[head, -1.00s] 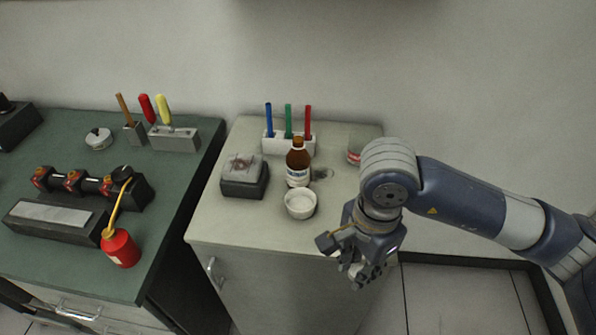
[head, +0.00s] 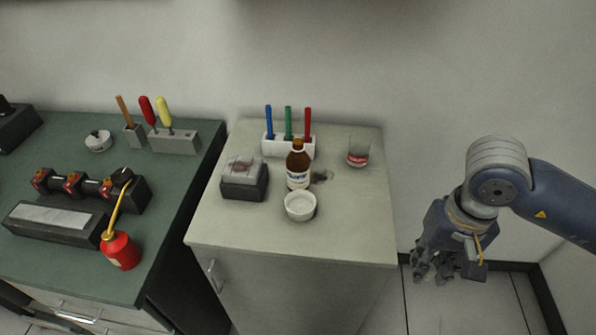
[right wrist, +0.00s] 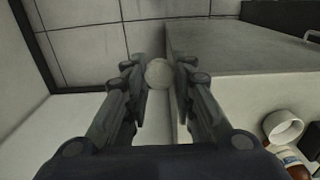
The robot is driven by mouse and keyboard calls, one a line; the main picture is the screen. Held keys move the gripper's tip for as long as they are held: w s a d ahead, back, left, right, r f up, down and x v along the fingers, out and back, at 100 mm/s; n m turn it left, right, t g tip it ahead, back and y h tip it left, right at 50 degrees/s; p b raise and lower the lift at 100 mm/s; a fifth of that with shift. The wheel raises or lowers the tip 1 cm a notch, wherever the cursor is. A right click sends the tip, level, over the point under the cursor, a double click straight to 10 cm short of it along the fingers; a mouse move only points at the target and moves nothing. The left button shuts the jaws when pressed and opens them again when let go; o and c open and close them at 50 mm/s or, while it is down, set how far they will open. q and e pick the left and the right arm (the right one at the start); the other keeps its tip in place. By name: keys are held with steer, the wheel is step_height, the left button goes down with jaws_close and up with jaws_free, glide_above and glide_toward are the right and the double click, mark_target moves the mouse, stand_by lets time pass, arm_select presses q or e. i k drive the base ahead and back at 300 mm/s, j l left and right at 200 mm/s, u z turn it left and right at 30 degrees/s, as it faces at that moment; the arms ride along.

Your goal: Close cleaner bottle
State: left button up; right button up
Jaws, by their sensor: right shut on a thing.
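The cleaner bottle (head: 297,168), brown with a white label, stands upright on the grey cabinet top (head: 345,215). Its neck looks brown up to the top. It also shows at the lower right of the right wrist view (right wrist: 291,163). My right gripper (head: 446,272) is off to the right of the cabinet, over the floor, well apart from the bottle. In the right wrist view it is shut on a small round pale cap (right wrist: 159,73) between its fingertips. The cap is not discernible in the head view. My left gripper is not in view.
A white bowl (head: 300,207) stands just in front of the bottle. A pen holder (head: 273,147) is behind it, a dark block (head: 244,183) left, a glass with red (head: 358,153) to the right. The cabinet's front right is clear. A green bench (head: 180,180) stands left.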

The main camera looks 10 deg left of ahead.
mark_target(297, 161)
steer(key=i+l, duration=0.1)
steer(key=l, duration=0.25)
steer(key=i+l, duration=0.1)
steer(key=l, duration=0.3)
steer(key=i+l, duration=0.1)
steer(key=l, duration=0.25)
steer(key=i+l, duration=0.1)
steer(key=l, duration=0.25)
steer(key=u, duration=1.2)
